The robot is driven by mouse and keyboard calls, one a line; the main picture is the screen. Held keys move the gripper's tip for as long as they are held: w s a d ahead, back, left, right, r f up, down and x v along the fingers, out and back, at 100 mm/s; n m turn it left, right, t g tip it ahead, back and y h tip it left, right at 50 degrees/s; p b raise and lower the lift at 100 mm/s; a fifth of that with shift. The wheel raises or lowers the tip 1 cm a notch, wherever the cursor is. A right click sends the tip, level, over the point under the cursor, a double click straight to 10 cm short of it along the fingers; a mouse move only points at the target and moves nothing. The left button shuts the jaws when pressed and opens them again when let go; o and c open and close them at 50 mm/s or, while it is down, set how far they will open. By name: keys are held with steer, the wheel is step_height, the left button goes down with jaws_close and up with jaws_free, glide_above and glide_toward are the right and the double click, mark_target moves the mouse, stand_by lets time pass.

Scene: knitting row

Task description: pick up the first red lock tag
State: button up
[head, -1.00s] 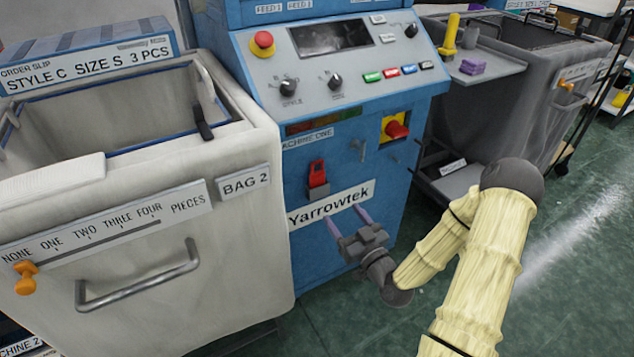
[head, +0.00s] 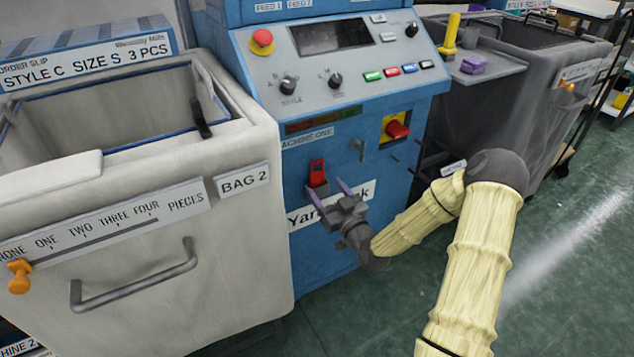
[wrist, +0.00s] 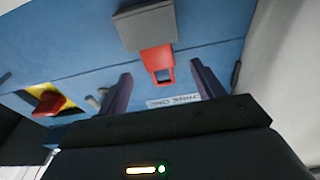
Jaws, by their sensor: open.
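The red lock tag (head: 317,173) sits upright in a small grey holder (head: 318,191) on the blue front of machine one, above the Yarrowtek label. In the wrist view the tag (wrist: 157,62) shows as a red piece with a square hole, its base against the grey holder (wrist: 144,25). My gripper (head: 325,187) is open and empty, just in front of and slightly below the tag. In the wrist view its two purple fingers (wrist: 160,85) stand apart, with the tag beyond and between their tips. I see no contact with the tag.
A red knob on a yellow plate (head: 396,128) and a small grey hook (head: 360,149) are on the panel to the right. The white bag 2 bin (head: 240,230) stands close on the left.

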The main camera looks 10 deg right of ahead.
mark_target(318, 173)
steer(key=x, duration=0.4)
steer(key=shift+d+r+b, duration=0.1)
steer(key=shift+b, duration=0.25)
steer(key=shift+c, duration=0.2)
steer(key=c, duration=1.1)
steer(key=shift+s, duration=0.1)
steer(key=shift+s+d+r+p, duration=0.1)
steer(key=shift+r+p, duration=0.3)
steer(key=shift+r, duration=0.1)
step_height(318, 173, up, 7)
steer(key=p, duration=0.2)
steer(key=shift+f+p, duration=0.1)
steer(key=shift+p, duration=0.3)
steer(key=s+d, duration=0.4)
steer(key=s, duration=0.1)
steer(key=s+d+p, duration=0.1)
steer(key=s+d, duration=0.3)
steer(key=s, duration=0.1)
steer(key=s+d+p, duration=0.1)
steer(key=s+d, duration=0.3)
steer(key=s, duration=0.1)
steer(key=shift+d+f, duration=0.4)
